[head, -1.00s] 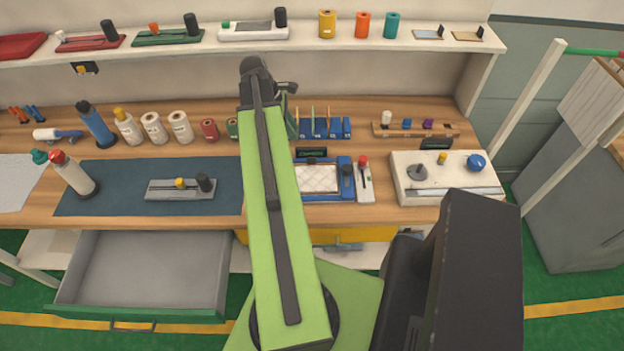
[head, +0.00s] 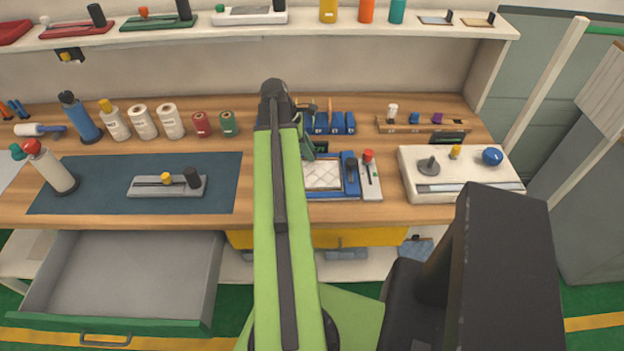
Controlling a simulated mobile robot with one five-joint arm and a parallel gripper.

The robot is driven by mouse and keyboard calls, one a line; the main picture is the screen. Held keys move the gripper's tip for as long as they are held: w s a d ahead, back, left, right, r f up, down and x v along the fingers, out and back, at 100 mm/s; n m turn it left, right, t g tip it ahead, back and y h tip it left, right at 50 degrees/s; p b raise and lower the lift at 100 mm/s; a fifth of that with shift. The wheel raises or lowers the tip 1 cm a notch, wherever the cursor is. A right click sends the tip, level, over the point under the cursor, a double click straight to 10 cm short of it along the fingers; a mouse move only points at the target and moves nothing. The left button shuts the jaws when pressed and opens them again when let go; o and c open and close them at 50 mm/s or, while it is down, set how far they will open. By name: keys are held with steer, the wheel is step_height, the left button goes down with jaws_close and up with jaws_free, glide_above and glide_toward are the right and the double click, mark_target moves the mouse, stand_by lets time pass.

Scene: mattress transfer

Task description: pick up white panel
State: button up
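The white panel (head: 322,174) has a quilted diamond pattern and lies flat in a blue tray (head: 330,195) on the wooden bench, just right of my green arm. Its left edge is close to the arm and may be partly hidden. My gripper (head: 308,146) is mostly hidden behind the arm; only a dark green part shows, just above and behind the panel in the picture. Its fingertips cannot be made out, and no contact with the panel can be seen.
A white strip with a red knob (head: 369,157) stands right of the tray, and a white device (head: 460,190) farther right. Blue bins (head: 335,123) stand behind. A dark mat (head: 100,195) lies left. An open drawer (head: 120,275) juts out below. A shelf (head: 300,33) runs above.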

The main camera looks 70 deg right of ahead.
steer(key=shift+s+f, duration=0.1)
steer(key=shift+f, duration=0.2)
jaws_close()
stand_by(1.2)
